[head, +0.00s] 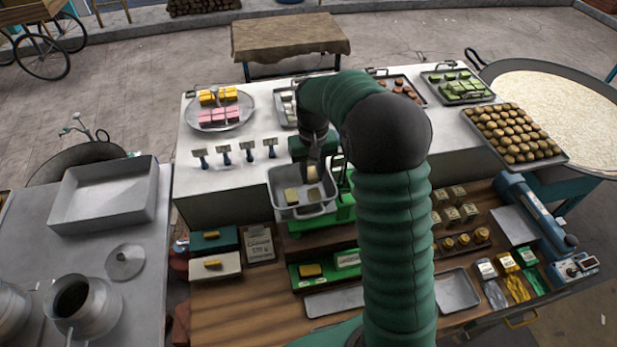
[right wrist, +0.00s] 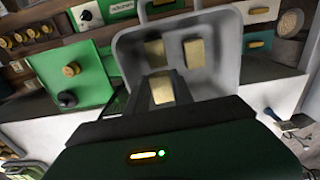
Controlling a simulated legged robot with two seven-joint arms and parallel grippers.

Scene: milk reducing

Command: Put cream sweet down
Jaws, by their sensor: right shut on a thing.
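My right gripper (head: 314,172) is over a grey metal tray (head: 303,212) that sits on a green scale (head: 341,213). It is shut on a pale yellow cream sweet (head: 312,174), which also shows between the fingers in the right wrist view (right wrist: 162,90). In the right wrist view two more cream sweets (right wrist: 194,52) lie apart in the tray (right wrist: 222,80); one shows in the head view at the tray's left (head: 291,196). Whether the held sweet touches the tray floor I cannot tell. My left gripper is not in view.
A round plate of yellow and pink sweets (head: 219,125) stands on the white counter, with several small tag holders (head: 224,154) in front of it. Trays of green sweets (head: 436,88) and brown balls (head: 566,160) are to the right. An empty grey basin (head: 75,212) is at left.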

